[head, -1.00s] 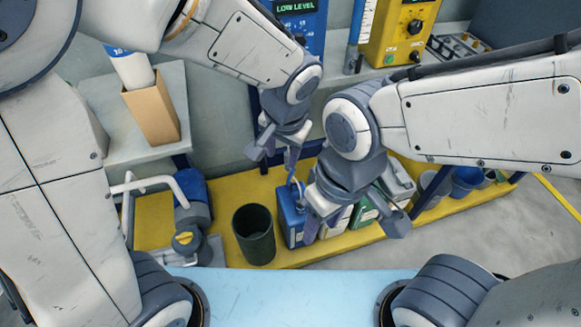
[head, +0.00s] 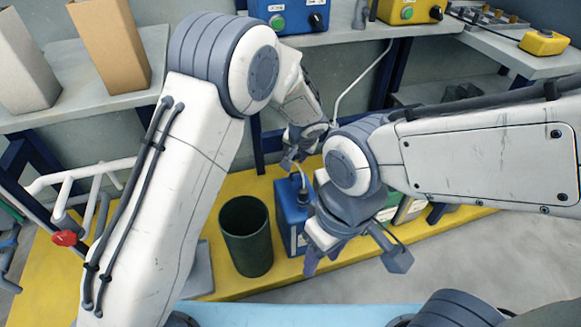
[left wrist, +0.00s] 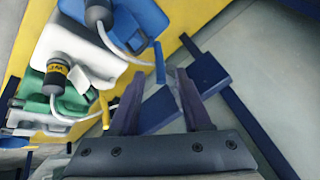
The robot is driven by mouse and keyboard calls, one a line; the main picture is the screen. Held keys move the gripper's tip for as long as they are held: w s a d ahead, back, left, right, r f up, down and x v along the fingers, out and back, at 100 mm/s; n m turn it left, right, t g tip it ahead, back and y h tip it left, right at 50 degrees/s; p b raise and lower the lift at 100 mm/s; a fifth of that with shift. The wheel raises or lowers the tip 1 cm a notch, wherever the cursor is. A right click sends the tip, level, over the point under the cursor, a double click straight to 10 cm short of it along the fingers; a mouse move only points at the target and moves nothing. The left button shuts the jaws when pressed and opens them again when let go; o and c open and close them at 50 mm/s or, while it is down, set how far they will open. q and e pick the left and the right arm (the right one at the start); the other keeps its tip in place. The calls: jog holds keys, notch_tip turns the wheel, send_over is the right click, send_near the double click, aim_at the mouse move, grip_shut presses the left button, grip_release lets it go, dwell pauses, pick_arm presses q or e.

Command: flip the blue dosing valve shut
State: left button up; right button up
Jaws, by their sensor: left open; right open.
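A small blue lever (left wrist: 159,62), which looks like the blue dosing valve, hangs at the end of a pale tube from the blue jug (left wrist: 135,22) in the left wrist view. My left gripper (left wrist: 160,77) is open, with the lever between or just beyond its fingertips; no contact is clear. In the head view my left gripper (head: 292,164) is above the blue jug (head: 290,218), and the lever cannot be made out there. My right gripper (head: 353,260) is open and empty, in front of the jugs.
White (left wrist: 75,50) and green (left wrist: 60,95) jugs stand beside the blue one, with a yellow lever (left wrist: 104,110) near them. A dark green bin (head: 247,237) stands left of the jugs on the yellow platform (head: 225,290). Bench shelves run behind. Grey floor at right is clear.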

pick_arm(q)
jog(key=b+x, duration=0.2)
jog(key=x, duration=0.5)
jog(key=shift+f, duration=0.3)
grip_shut()
